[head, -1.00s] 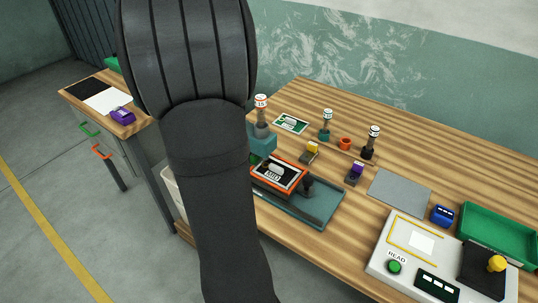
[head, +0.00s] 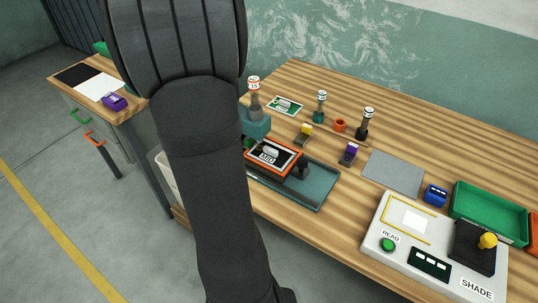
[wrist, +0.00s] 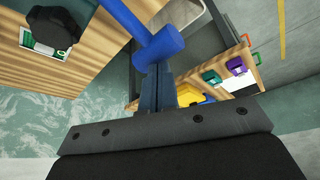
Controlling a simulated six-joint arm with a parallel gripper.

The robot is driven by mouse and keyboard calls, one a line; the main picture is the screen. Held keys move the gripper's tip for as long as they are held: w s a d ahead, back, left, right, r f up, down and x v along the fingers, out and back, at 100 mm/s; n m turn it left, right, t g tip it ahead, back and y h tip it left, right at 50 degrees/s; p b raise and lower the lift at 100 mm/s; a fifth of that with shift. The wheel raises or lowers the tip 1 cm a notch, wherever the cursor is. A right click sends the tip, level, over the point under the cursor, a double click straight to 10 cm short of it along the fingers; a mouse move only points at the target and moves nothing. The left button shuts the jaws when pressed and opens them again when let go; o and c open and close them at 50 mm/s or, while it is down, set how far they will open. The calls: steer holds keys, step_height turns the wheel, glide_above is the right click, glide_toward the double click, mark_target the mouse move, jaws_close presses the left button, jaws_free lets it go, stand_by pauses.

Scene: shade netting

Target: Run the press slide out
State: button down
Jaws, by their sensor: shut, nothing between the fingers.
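The press is partly hidden behind my arm in the head view, with a teal block (head: 257,122) at its left end. Its slide, an orange-framed black plate (head: 274,155) with a card on it, sits at the left part of a teal bed (head: 318,188). A black knob (head: 303,167) stands at the slide's right edge. My gripper is hidden in the head view. In the wrist view my gripper (wrist: 154,78) is shut and empty, its tips close to a blue bar with a cylindrical end (wrist: 160,46). I cannot tell whether they touch.
Stamps (head: 363,126), an orange cup (head: 340,125) and small clips stand behind the press. A grey mat (head: 393,172), green tray (head: 490,212) and reader box (head: 380,262) lie to the right. A side bench with a purple item (head: 114,102) stands left.

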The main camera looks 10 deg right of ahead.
steer(key=c, duration=1.9)
jaws_free()
steer(key=o, duration=0.8)
steer(key=shift+m+h, duration=0.5)
steer(key=d+r, duration=0.1)
steer(key=d, duration=0.1)
steer(key=s+d+r, duration=0.1)
steer(key=d, duration=0.1)
steer(key=d+r, duration=0.1)
steer(key=d, duration=0.2)
steer(key=shift+s+d, duration=0.1)
steer(key=shift+s, duration=0.05)
steer(key=shift+o, duration=0.2)
steer(key=s+d+r+m+h, duration=0.1)
steer(key=s+d+r, duration=0.2)
steer(key=d, duration=0.4)
steer(key=s+d+r+m+h, duration=0.1)
steer(key=s+d+r+m, duration=0.1)
steer(key=s+d, duration=0.35)
steer(key=m+g+y, duration=0.2)
steer(key=m+g, duration=0.2)
steer(key=m, duration=0.1)
glide_above(303, 160)
step_height(303, 160, down, 7)
step_height(303, 160, down, 17)
steer(key=shift+r, duration=0.1)
